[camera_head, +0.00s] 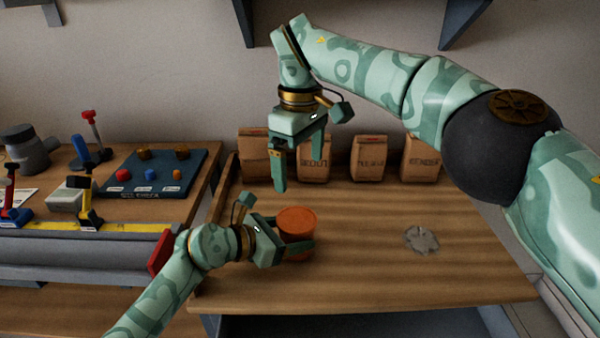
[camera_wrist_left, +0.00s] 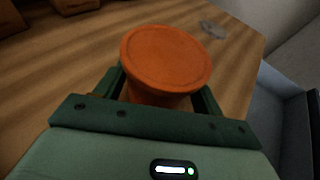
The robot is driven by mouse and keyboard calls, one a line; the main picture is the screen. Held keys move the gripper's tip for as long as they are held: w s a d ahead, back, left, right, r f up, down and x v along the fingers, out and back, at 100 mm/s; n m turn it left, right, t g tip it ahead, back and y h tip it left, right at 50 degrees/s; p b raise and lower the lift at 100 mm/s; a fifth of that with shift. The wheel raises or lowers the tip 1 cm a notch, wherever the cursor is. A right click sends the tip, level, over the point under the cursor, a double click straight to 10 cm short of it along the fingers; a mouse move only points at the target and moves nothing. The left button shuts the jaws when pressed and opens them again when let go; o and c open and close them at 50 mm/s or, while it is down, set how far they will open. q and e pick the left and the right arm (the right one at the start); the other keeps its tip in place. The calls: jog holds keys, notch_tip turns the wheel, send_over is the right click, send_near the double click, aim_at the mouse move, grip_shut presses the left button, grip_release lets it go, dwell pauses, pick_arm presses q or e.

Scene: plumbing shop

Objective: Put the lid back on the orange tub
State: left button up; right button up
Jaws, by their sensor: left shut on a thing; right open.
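The orange tub (camera_head: 297,236) stands on the wooden bench, left of its middle. My left gripper (camera_head: 292,243) is shut on it, with one finger on each side. In the left wrist view the tub (camera_wrist_left: 160,98) sits between the fingers, below a round orange top (camera_wrist_left: 165,58). This top is a flat disc with a raised rim, wider than the body; it looks like the lid, but I cannot tell whether it is seated fully. My right gripper (camera_head: 299,170) is open and empty, above the bench and behind the tub, fingers pointing down.
Several brown paper bags (camera_head: 369,158) stand along the wall. A blue board (camera_head: 152,174) with small coloured parts is on the left bench. The bench right of the tub is mostly clear.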

pick_arm(q)
jog(key=o, duration=1.5)
jog(key=shift+c, duration=0.2)
jog(key=p+v, duration=0.1)
jog(key=v, duration=0.3)
jog(key=p+v, duration=0.2)
jog(key=v, duration=0.3)
jog(key=shift+w+d+r+p, duration=0.1)
jog(key=shift+r+p, duration=0.1)
jog(key=shift+p, duration=0.1)
jog(key=p+v, duration=0.1)
jog(key=v, duration=0.6)
jog(key=shift+a+f, duration=0.15)
jog(key=shift+a, duration=0.05)
pick_arm(e)
notch_tip(320, 180, up, 8)
jog(key=s, duration=0.1)
jog(key=shift+s+t, duration=0.25)
jog(key=shift+t, duration=0.05)
